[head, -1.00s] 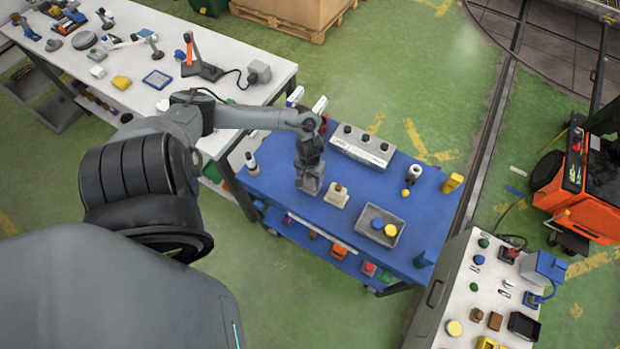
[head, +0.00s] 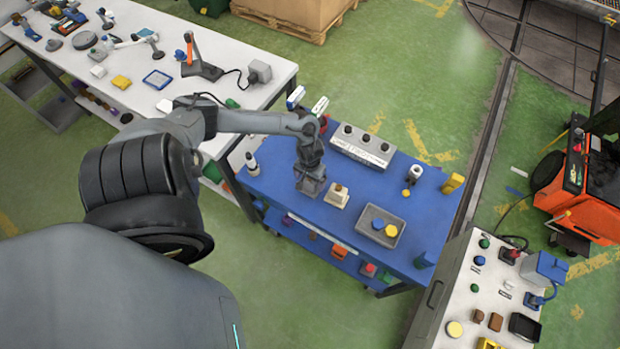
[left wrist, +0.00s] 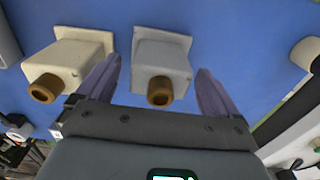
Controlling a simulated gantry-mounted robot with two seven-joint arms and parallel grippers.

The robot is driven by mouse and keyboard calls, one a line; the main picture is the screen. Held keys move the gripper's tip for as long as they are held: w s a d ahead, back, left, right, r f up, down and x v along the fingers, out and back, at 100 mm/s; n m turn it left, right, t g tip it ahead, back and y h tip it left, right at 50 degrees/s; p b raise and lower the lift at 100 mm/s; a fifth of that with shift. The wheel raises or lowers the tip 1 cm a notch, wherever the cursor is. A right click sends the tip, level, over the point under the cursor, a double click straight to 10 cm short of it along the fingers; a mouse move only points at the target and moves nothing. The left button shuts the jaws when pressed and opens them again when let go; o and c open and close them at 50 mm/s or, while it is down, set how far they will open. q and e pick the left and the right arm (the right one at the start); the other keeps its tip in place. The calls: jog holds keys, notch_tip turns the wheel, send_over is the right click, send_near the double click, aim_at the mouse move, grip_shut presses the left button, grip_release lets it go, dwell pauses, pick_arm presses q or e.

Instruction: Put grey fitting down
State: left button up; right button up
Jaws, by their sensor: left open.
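My left gripper (head: 309,189) points down at the blue table in the head view. In the left wrist view its two fingers (left wrist: 157,82) are apart, one on each side of the grey fitting (left wrist: 162,62). That fitting has a brown round end and rests on the blue surface. Space shows between it and the right finger. In the head view the gripper mostly hides it. A similar cream fitting (head: 338,196) stands just to its right; in the left wrist view it is on the left (left wrist: 74,60). My right gripper is not in view.
A grey tray (head: 399,238) with a blue and a yellow piece lies to the right on the blue table (head: 290,212). A grey box with black knobs (head: 362,146) stands behind. A white workbench (head: 215,92) is at the left, a control panel (head: 490,290) at lower right.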

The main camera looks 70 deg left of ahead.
pick_arm(q)
notch_tip(320, 180, up, 11)
jog(key=shift+r+p, duration=0.2)
jog(key=shift+p, duration=0.7)
jog(key=shift+w+d+r, duration=0.1)
jog(key=shift+d, duration=0.25)
jog(key=w+d+m+t, duration=0.2)
jog(key=d+m+t, duration=0.15)
jog(key=d, duration=0.65)
jog(key=w+d+m+t, duration=0.2)
jog(key=d+m, duration=0.2)
jog(key=d, duration=0.6)
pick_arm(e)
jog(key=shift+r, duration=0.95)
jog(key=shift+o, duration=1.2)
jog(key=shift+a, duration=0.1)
pick_arm(q)
jog(key=s+d+r+m+g, duration=0.2)
jog(key=s+d+r, duration=0.3)
jog(key=s+r, duration=0.2)
notch_tip(320, 180, up, 3)
jog(key=shift+d+f+m, duration=0.15)
jog(key=shift+d+m, duration=0.2)
jog(key=shift+d, duration=0.05)
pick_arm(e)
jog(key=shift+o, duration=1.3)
